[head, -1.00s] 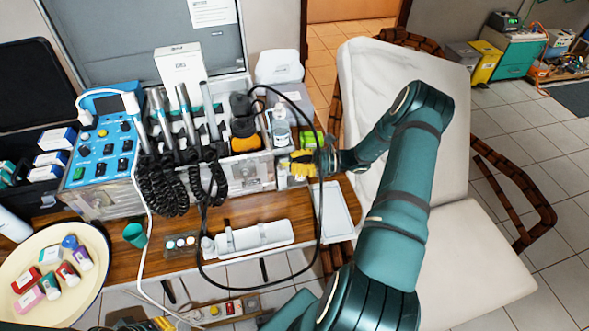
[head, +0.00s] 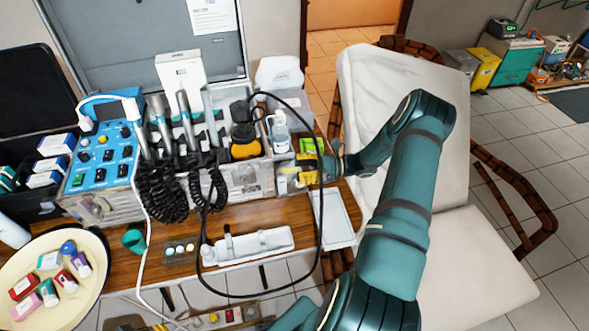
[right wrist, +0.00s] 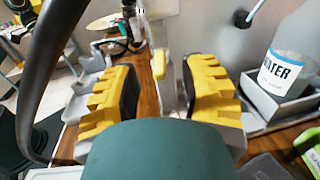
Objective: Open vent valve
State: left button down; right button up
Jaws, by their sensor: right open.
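My right gripper (head: 299,172) is at the right end wall of the dental unit case (head: 245,180), its yellow-padded fingers spread apart. In the right wrist view my right gripper (right wrist: 160,95) is open and empty. A small yellow lever (right wrist: 159,64), which looks like the vent valve handle, stands upright in the gap between the fingers, beyond the fingertips or near them. No finger visibly touches it. In the head view the gripper and a black hose hide that end of the case. My left gripper is not in view.
A black hose (head: 320,220) loops close in front of my right gripper. A water bottle (head: 280,132) stands just behind it, and shows large in the right wrist view (right wrist: 297,58). A white tray (head: 335,220) lies below. A white chair (head: 440,150) is at the right.

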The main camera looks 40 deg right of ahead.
jog(key=v, duration=1)
jog(key=shift+a, duration=0.1)
